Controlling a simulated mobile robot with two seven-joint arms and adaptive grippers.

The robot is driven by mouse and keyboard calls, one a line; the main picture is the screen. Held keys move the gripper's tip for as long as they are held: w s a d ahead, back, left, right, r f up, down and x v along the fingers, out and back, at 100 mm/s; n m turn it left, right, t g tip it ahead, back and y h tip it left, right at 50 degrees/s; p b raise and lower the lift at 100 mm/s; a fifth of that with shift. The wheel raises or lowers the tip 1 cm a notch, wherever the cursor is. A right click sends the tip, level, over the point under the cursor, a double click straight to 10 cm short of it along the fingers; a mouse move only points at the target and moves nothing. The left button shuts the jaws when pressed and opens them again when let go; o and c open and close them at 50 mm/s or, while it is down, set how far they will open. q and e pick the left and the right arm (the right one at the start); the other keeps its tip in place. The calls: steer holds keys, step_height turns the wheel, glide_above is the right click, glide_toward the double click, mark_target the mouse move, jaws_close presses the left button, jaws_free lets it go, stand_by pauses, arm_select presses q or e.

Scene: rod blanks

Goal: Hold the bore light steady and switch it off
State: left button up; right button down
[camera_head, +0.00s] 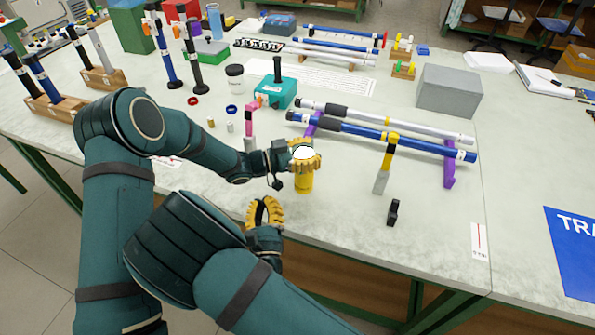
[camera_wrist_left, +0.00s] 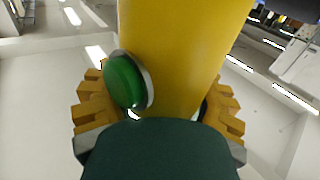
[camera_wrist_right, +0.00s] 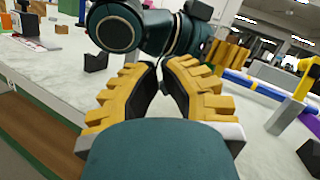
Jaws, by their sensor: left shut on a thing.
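The bore light is a yellow cylinder (camera_head: 304,183) with a bright white top end in the head view. My left gripper (camera_head: 303,161) is shut around its upper part. In the left wrist view the yellow body (camera_wrist_left: 180,55) fills the middle between the fingers, and a round green button (camera_wrist_left: 124,80) in a pale ring shows on its side. I cannot tell whether its lower end touches the bench. My right gripper (camera_head: 265,211) is empty, in front and to the left of the light; in the right wrist view its fingertips (camera_wrist_right: 160,68) come together.
Right of the light stand a yellow-and-grey tool (camera_head: 385,165) and a small black block (camera_head: 393,212). Behind lie a blue rod (camera_head: 375,134) and a silver rod on purple supports. A teal box (camera_head: 277,93) stands behind. The bench's front edge is near my right gripper.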

steer(key=shift+w+d, duration=0.7)
steer(key=shift+w, duration=0.6)
steer(key=shift+w+d, duration=0.65)
steer(key=shift+w, duration=0.65)
steer(key=shift+w+d, duration=0.7)
steer(key=shift+w, duration=0.6)
steer(key=shift+w+d, duration=0.1)
steer(key=shift+w+d, duration=0.2)
steer(key=shift+w, duration=0.1)
steer(key=shift+w+d, duration=0.4)
steer(key=shift+w, duration=0.25)
steer(key=shift+r, duration=0.1)
steer(key=shift+s+a+r, duration=0.1)
steer(key=shift+s+a, duration=0.1)
steer(key=shift+s, duration=0.25)
steer(key=shift+s+a+r, duration=0.1)
steer(key=shift+s+a, duration=0.05)
steer(key=shift+s, duration=0.25)
steer(key=shift+s+a+f, duration=0.1)
steer(key=shift+s+a, duration=0.3)
steer(key=shift+s, duration=0.4)
steer(key=shift+s+a+f, duration=0.1)
steer(key=shift+s+a, duration=0.35)
steer(key=shift+s, duration=0.3)
steer(key=shift+s+a, duration=0.4)
steer(key=shift+s, duration=0.4)
